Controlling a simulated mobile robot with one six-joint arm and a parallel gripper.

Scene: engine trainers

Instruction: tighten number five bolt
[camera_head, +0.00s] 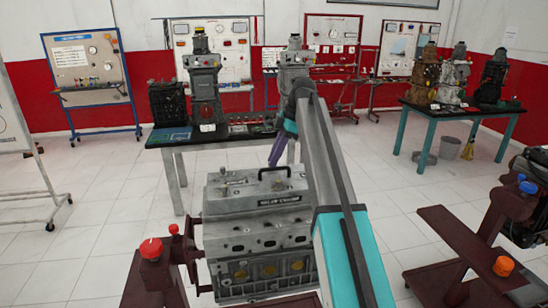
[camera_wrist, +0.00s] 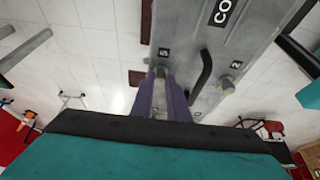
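The engine (camera_head: 257,232) stands at the front centre of the head view, with a grey top cover and a black handle (camera_head: 275,173). In the wrist view, the number five bolt (camera_wrist: 160,70) is a small brassy head beside a "5" label on the cover (camera_wrist: 203,62). My gripper (camera_wrist: 165,78) has two purple fingers close together, their tips right at this bolt and partly hiding it. Whether they grip it cannot be told. In the head view, my gripper (camera_head: 274,160) points down at the far side of the cover, behind the handle.
Another bolt (camera_wrist: 227,86), labelled "2", sits right of the black handle (camera_wrist: 203,75) in the wrist view. A dark red stand (camera_head: 152,275) holds the engine. A black-topped table (camera_head: 180,140) with engines stands behind. Another engine stand (camera_head: 455,235) is at the right.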

